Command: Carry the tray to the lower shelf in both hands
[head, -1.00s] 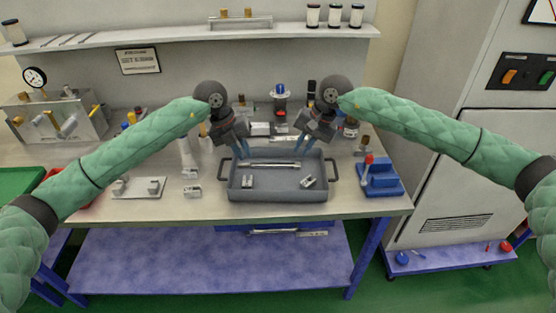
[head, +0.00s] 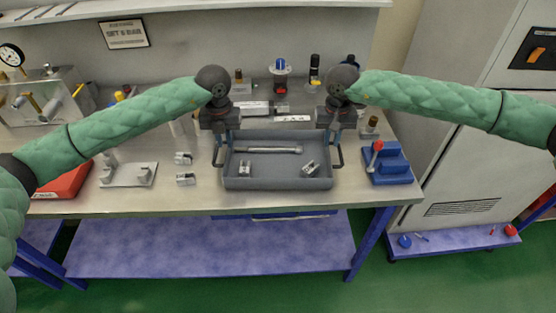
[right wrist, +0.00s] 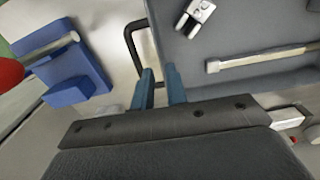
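The grey tray (head: 278,183) sits on the workbench, with a dark handle at each end. It holds a long metal rod (head: 268,150) and two small metal fittings (head: 245,167) (head: 310,168). My left gripper (head: 222,143) is above the tray's left handle (head: 217,154), its fingers seemingly apart. My right gripper (head: 335,140) is at the right handle (head: 339,157). In the right wrist view its blue fingers (right wrist: 160,80) are spread, close to the handle (right wrist: 130,42) and tray wall; whether they straddle the handle is unclear. The lower shelf (head: 210,245) is a bare blue-purple board beneath the bench.
A blue block holder (head: 388,165) with a red-topped tool stands right of the tray. Small fittings (head: 184,180) and a metal bracket plate (head: 128,175) lie left of it. Bottles and a red-based device (head: 281,85) stand behind. Blue legs (head: 370,245) flank the shelf.

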